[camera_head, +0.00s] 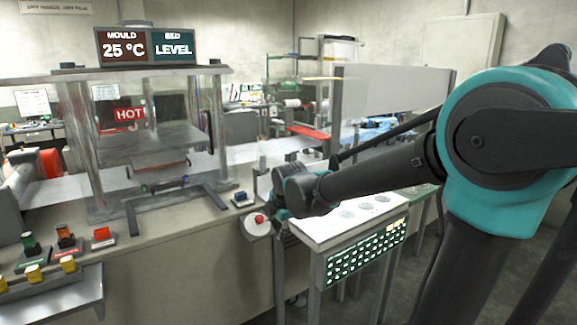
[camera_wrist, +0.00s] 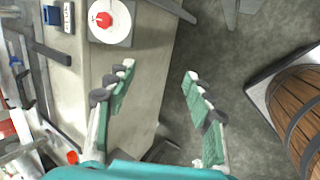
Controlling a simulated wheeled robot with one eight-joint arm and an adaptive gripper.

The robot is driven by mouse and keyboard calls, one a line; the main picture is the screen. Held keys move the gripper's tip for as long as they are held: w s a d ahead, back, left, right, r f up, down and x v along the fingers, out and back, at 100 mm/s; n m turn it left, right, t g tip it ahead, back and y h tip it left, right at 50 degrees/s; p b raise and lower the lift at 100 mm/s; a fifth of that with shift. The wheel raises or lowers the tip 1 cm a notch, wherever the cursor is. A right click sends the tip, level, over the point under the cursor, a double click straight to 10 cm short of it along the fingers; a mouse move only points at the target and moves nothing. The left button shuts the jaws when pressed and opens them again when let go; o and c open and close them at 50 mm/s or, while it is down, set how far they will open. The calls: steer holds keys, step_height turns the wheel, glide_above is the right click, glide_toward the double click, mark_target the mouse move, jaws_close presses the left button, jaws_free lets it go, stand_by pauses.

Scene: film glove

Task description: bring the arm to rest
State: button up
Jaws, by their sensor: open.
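My gripper (camera_wrist: 158,88) shows in the wrist view with its two green-padded fingers spread apart and nothing between them. Below it are the side of the bench and the grey floor. In the head view my arm reaches from the right toward the bench's right corner, and its wrist hides most of the gripper. A white round plate with a red knob (camera_wrist: 103,20) lies at the bench corner, apart from the fingers; the red knob also shows in the head view (camera_head: 259,218), close beside my wrist.
A press (camera_head: 150,140) with a "HOT" sign stands on the bench (camera_head: 215,255). A white-topped stand (camera_head: 335,228) with a green panel is just right of my wrist. Several coloured buttons (camera_head: 65,238) sit at the left. A wooden barrel (camera_wrist: 300,105) stands right in the wrist view.

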steer(key=s+d+f+m+h, duration=0.1)
steer(key=s+d+f+m, duration=0.5)
steer(key=s+d+m, duration=0.4)
steer(key=s+d+f+m+g+h, duration=0.1)
steer(key=s+d+f+m, duration=0.6)
steer(key=d+m, duration=0.5)
steer(key=s+m, duration=0.2)
steer(key=shift+s+d+f+g, duration=0.3)
steer(key=shift+s, duration=0.05)
